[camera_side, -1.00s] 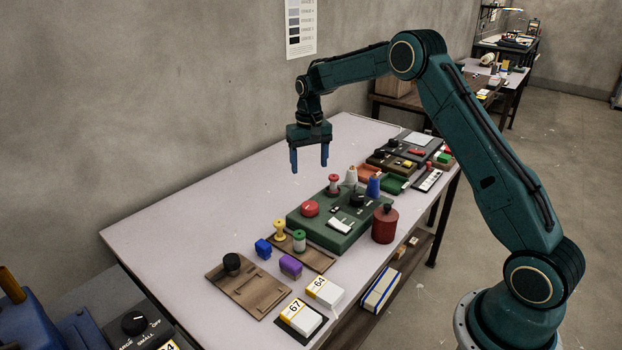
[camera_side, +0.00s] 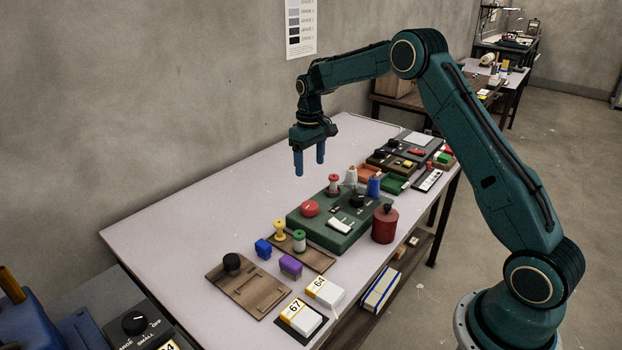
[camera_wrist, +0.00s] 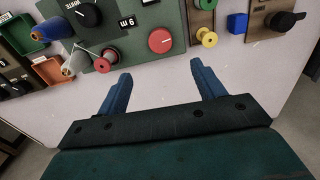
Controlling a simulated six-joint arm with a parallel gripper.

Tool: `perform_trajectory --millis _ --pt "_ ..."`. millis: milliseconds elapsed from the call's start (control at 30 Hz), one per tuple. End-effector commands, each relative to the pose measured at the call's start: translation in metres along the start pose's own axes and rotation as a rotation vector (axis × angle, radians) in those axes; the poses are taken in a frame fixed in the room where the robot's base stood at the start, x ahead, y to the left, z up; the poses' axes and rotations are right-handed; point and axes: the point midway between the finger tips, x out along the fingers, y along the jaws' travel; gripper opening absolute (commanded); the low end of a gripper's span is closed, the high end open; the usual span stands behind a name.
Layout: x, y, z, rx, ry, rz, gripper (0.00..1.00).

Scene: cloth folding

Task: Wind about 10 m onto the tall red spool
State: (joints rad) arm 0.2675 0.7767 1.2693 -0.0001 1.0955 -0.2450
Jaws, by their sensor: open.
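The red spool (camera_side: 333,185), with red flanges and a pale middle, stands upright at the back corner of the green winding box (camera_side: 325,232). It also shows in the wrist view (camera_wrist: 109,56). A grey cone (camera_side: 351,175) and a blue cone (camera_side: 374,187) of thread stand beside the box. My gripper (camera_side: 310,170) is open and empty, above the bare table behind the box, apart from everything. In the wrist view its fingers (camera_wrist: 158,88) are spread.
A yellow spool (camera_side: 279,229) and a green spool (camera_side: 299,239) stand on a wooden rack. Blue (camera_side: 263,249) and purple (camera_side: 291,266) blocks, a black-knobbed board (camera_side: 248,285) and a red canister (camera_side: 385,224) stand nearby. Orange and green trays lie to the right. The table's left is clear.

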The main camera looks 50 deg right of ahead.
Motion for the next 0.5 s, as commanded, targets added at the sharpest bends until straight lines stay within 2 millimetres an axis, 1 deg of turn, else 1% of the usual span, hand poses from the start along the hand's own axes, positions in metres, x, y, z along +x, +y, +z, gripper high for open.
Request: perform_trajectory --millis 100,233,333,500 --pt "-0.0005 0.0001 0.0007 -0.138 0.000 0.000 0.68" --pt "-0.0009 0.0002 0.0012 -0.255 0.000 0.000 0.68" --pt "-0.0010 0.0002 0.0013 -0.308 0.000 0.000 0.68" --pt "-0.0010 0.0002 0.0014 -0.334 0.000 0.000 0.68"
